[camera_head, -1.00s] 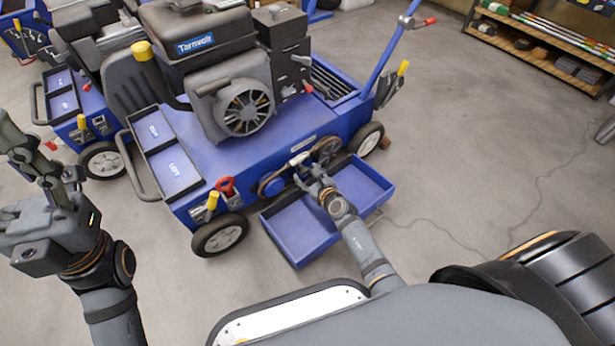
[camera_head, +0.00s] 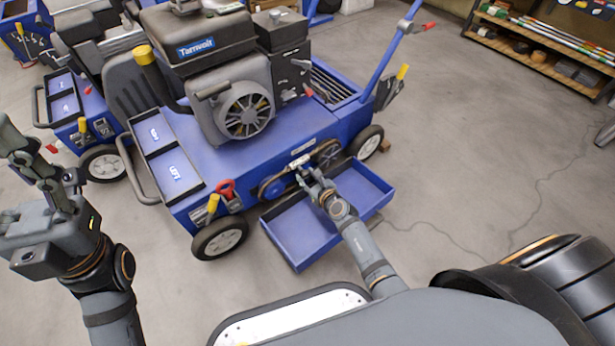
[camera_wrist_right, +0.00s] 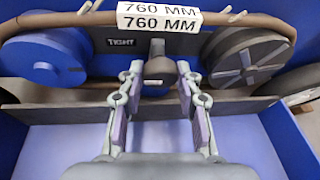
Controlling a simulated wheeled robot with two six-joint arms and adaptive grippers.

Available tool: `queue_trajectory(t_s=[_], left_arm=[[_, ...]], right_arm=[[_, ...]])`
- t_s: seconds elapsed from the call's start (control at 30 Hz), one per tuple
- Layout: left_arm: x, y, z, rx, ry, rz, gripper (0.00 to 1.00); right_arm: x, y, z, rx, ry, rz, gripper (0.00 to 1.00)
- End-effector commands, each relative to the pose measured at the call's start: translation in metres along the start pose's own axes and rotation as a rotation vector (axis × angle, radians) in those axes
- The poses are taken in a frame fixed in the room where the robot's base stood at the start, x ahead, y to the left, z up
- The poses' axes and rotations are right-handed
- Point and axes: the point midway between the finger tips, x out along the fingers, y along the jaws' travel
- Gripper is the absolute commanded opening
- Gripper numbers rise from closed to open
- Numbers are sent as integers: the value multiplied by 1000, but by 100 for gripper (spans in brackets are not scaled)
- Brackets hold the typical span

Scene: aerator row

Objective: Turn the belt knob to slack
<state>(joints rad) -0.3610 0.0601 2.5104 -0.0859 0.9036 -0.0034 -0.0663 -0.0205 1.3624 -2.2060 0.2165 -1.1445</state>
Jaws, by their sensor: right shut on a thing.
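The belt knob (camera_wrist_right: 157,68) is a small dark grip between two pulleys, in front of a dark plate marked TIGHT (camera_wrist_right: 121,43). My right gripper (camera_wrist_right: 159,72) has its fingertips on either side of the knob and is shut on it. In the head view, my right gripper (camera_head: 309,180) reaches the belt drive on the near side of the blue machine (camera_head: 240,150); the knob is too small to make out there. My left gripper (camera_head: 42,165) is raised at the far left, its fingers apart and empty.
White 760 MM labels (camera_wrist_right: 158,16) sit above the knob. A blue pulley (camera_wrist_right: 45,58) and a grey pulley (camera_wrist_right: 247,58) flank it, with a belt around them. An open blue tray (camera_head: 295,245) lies below.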

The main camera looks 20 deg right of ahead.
Motion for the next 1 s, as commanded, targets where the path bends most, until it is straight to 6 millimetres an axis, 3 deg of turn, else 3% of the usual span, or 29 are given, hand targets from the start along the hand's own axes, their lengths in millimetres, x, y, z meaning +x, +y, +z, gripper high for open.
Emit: queue_trajectory(t_s=[0.5,1.0], left_arm=[[18,-5,-3,-7,5,-10,54],[16,-4,-3,-7,7,-11,54]], right_arm=[[0,-5,2,364,43,156,3],[2,-7,-2,799,91,344,3]])
